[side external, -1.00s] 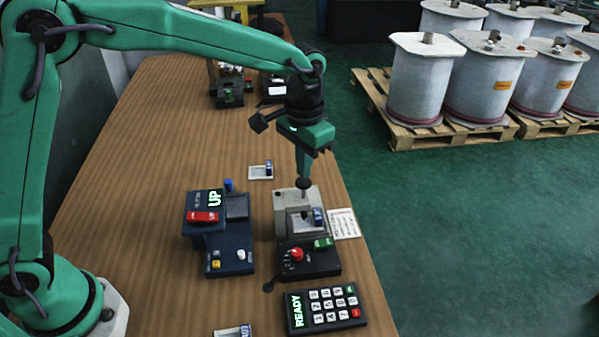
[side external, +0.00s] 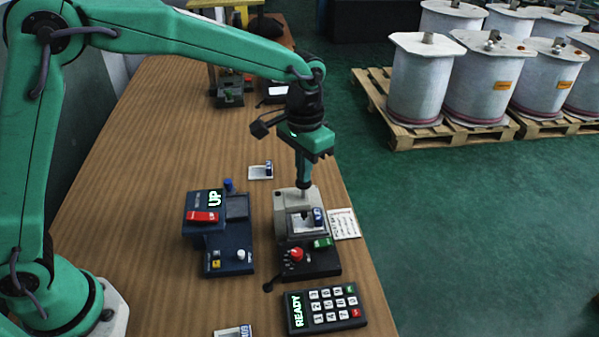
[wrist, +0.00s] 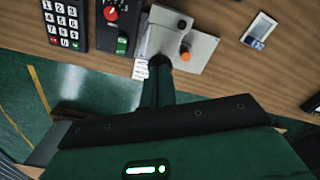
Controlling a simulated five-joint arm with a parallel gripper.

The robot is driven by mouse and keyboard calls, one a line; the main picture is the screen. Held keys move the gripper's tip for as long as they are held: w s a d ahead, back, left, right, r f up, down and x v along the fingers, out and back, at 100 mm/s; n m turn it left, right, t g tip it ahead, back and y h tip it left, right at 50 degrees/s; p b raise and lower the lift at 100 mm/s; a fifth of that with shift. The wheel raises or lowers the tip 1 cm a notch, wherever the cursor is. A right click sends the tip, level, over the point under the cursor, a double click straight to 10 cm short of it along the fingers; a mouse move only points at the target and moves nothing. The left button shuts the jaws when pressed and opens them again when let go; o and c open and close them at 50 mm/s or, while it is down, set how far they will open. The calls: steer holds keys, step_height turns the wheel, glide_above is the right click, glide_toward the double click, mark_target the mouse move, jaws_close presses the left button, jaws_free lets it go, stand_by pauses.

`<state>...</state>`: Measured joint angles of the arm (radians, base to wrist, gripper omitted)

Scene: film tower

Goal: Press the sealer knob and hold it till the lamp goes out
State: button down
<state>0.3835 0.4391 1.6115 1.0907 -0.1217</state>
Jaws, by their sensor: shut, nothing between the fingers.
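The sealer (side external: 281,207) is a grey press with a dark front panel carrying a red dial (side external: 296,254) and a green switch (side external: 323,243). Its black ball knob (wrist: 160,63) shows at my fingertips in the wrist view. My gripper (side external: 303,184) is shut and empty, pointing down with its tips on the knob. An orange lamp (wrist: 185,54) on the grey top shows beside the fingertips in the wrist view and looks lit. I cannot make the lamp out in the side view. A small piece with a blue end (side external: 318,216) lies in the sealer's opening.
A blue machine reading UP (side external: 230,262) stands left of the sealer. A keypad reading READY (side external: 328,318) lies in front. A white card (side external: 344,224) lies at the right, near the table edge. Small blue-ended pieces lie behind (side external: 258,172) and at the front (side external: 232,332).

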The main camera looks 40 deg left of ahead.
steer(key=shift+s+f, duration=0.1)
steer(key=shift+f, duration=1.35)
stand_by(1.4)
steer(key=shift+r, duration=4)
steer(key=shift+r, duration=0.1)
steer(key=shift+a+r, duration=0.15)
steer(key=shift+a, duration=0.1)
steer(key=s+a+r+n+t, duration=0.2)
steer(key=s+a+r+t, duration=0.35)
steer(key=s+a, duration=0.9)
steer(key=s+a+f+n, duration=0.1)
steer(key=s+a, duration=0.2)
steer(key=s, duration=0.5)
steer(key=shift+f, duration=0.25)
